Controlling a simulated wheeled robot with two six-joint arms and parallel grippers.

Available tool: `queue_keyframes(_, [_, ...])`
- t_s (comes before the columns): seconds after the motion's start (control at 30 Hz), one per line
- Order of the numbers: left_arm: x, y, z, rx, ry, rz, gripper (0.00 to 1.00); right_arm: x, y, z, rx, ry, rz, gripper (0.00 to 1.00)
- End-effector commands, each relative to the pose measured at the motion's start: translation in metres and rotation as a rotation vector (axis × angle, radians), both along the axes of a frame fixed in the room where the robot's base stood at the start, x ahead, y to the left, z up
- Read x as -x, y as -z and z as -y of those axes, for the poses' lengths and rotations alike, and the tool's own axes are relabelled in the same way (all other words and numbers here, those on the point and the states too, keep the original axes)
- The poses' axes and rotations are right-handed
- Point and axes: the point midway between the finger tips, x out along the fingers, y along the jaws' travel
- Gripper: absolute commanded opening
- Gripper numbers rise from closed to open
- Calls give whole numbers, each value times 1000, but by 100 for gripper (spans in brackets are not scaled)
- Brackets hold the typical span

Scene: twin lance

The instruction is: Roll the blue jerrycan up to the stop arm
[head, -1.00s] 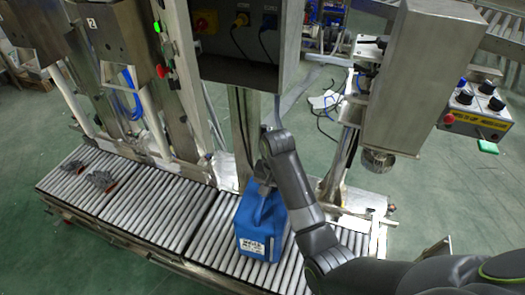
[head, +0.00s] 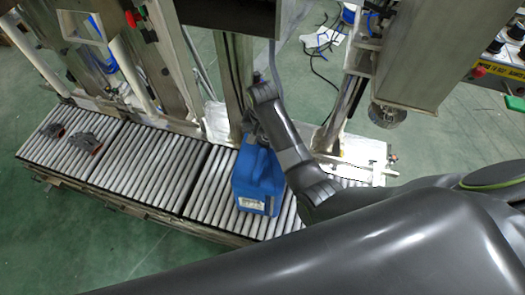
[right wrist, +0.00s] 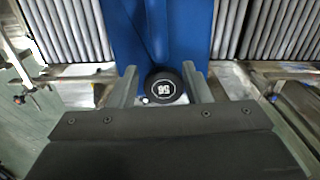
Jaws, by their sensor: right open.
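The blue jerrycan (head: 257,184) stands upright on the roller conveyor (head: 150,160), with a white label on its front side. In the right wrist view its blue body (right wrist: 165,30) fills the top middle, with a black round cap (right wrist: 165,87) below. My right gripper (right wrist: 160,72) is open, one finger on each side of the cap, fingertips close to the blue body; I cannot tell whether they touch it. In the head view the right gripper (head: 250,130) is at the can's top rear, partly hidden. My left gripper is out of view. I cannot make out the stop arm for certain.
Two grey, glove-like items (head: 86,143) lie on the rollers at the left. Metal posts and a steel cabinet (head: 425,50) stand behind the conveyor. A metal plate (head: 360,155) is at its right end. Bare rollers lie left of the can. My dark arm crosses the foreground.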

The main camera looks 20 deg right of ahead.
Motion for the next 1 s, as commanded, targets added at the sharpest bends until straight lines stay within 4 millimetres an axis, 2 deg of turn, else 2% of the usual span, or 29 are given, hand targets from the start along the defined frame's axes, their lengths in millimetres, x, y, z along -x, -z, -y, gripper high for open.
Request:
queue_keyframes(0.1, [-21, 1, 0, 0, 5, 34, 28, 1, 26, 1, 1, 0, -4, 44])
queue_keyframes(0.17, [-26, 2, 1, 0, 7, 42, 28, 1, 37, 1, 1, 0, -4, 44])
queue_keyframes(0.4, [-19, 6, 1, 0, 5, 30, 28, 0, 70, 1, 1, 1, -1, 44])
queue_keyframes(0.6, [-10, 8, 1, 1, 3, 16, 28, 0, 80, 1, 1, 1, 1, 44])
queue_keyframes(0.87, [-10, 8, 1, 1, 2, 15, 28, 0, 80, 0, 1, 0, 1, 44])
queue_keyframes(1.0, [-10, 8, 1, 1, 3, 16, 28, 0, 80, 0, 1, 0, 1, 26])
